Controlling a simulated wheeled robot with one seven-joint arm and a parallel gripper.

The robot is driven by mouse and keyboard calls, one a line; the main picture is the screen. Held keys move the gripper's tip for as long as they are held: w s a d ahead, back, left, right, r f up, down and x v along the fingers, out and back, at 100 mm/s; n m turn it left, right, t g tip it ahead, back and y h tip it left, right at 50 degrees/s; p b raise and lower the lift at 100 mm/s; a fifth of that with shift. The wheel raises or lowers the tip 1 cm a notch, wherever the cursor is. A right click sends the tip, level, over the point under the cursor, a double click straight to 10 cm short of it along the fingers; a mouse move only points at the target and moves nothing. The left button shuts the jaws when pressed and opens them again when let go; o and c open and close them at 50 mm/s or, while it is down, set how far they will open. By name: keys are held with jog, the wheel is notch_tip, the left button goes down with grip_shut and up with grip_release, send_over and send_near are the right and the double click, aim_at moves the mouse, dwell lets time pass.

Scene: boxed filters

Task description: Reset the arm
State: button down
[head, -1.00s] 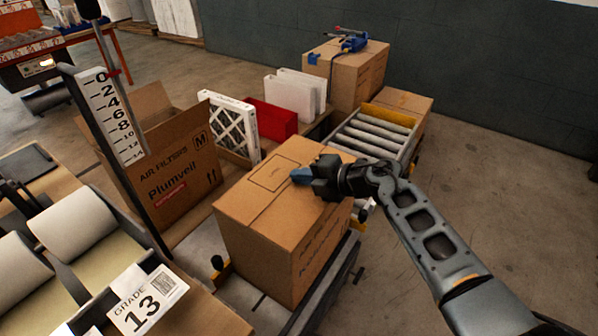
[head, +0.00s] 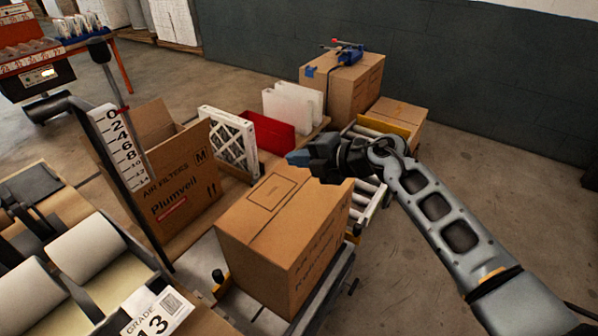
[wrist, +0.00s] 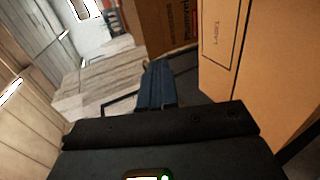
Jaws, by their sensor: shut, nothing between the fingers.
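My gripper (head: 298,158) is shut and empty, its blue fingers pointing left in the head view, above the far side of a closed cardboard box (head: 284,238). In the wrist view the shut blue fingers (wrist: 157,85) show in the middle, with the closed box (wrist: 262,70) to their right. My arm reaches in from the lower right of the head view. Whether the fingers touch anything underneath is not visible, but nothing is held.
An open air-filter carton (head: 180,190) stands left of the closed box. A white-framed filter (head: 230,143), a red case (head: 268,134) and white panels (head: 292,103) stand behind. A roller conveyor (head: 368,190) lies under my wrist. Bare floor (head: 470,180) is at right.

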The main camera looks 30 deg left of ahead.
jog(key=s+d+m+t+y, duration=0.35)
jog(key=s+m+y, duration=0.4)
jog(key=s, duration=0.75)
jog(key=s+d+f+m+t+h, duration=0.2)
jog(key=s+d+m+t+h, duration=0.55)
jog(key=d+m, duration=0.45)
jog(key=s+d+f+m+t+h, duration=0.2)
jog(key=s+d+m+t+h, duration=0.4)
jog(key=s+d+m, duration=0.6)
jog(key=s+d+r+m+g+h, duration=0.1)
jog(key=s+d+r+m+h, duration=0.1)
jog(key=s+d, duration=0.4)
jog(key=s+d+r+m+g+h+b, duration=0.1)
jog(key=s+d+h, duration=0.4)
jog(key=d, duration=0.9)
notch_tip(320, 180, up, 2)
jog(key=shift+s+d+m+g, duration=0.15)
jog(key=shift+s+m+g, duration=0.35)
jog(key=shift+s, duration=0.75)
